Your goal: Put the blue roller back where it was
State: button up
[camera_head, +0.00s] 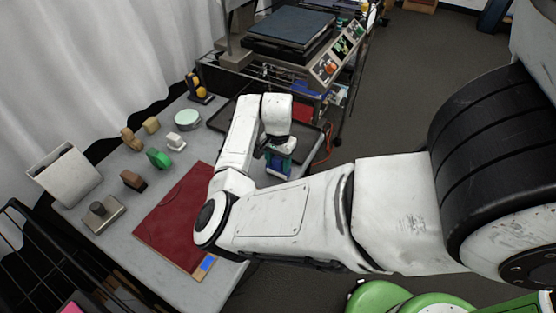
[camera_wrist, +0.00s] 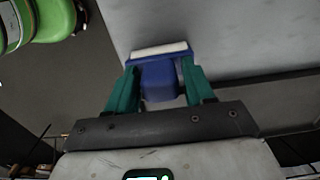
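The blue roller (camera_wrist: 160,78) has a blue body and a pale strip along its far edge. It sits between the green fingers of my gripper (camera_wrist: 159,72) in the wrist view, with a finger against each side. My gripper is shut on it. In the head view my gripper (camera_head: 279,164) hangs near the right side of the grey table, with some blue of the roller showing between the fingers. My arm hides part of the table there. I cannot tell whether the roller touches a surface below.
A dark red board (camera_head: 178,222) with a blue patch (camera_head: 207,263) at its corner lies on the table (camera_head: 88,238). Small blocks, a green-and-white round tin (camera_head: 187,120) and a white bin (camera_head: 66,176) stand left. A dark tray (camera_head: 222,117) lies behind my arm. A machine (camera_head: 325,68) stands beyond.

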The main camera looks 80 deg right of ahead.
jog(key=shift+o, duration=1.2)
jog(key=shift+r, duration=0.1)
notch_tip(320, 180, up, 12)
jog(key=shift+b, duration=0.4)
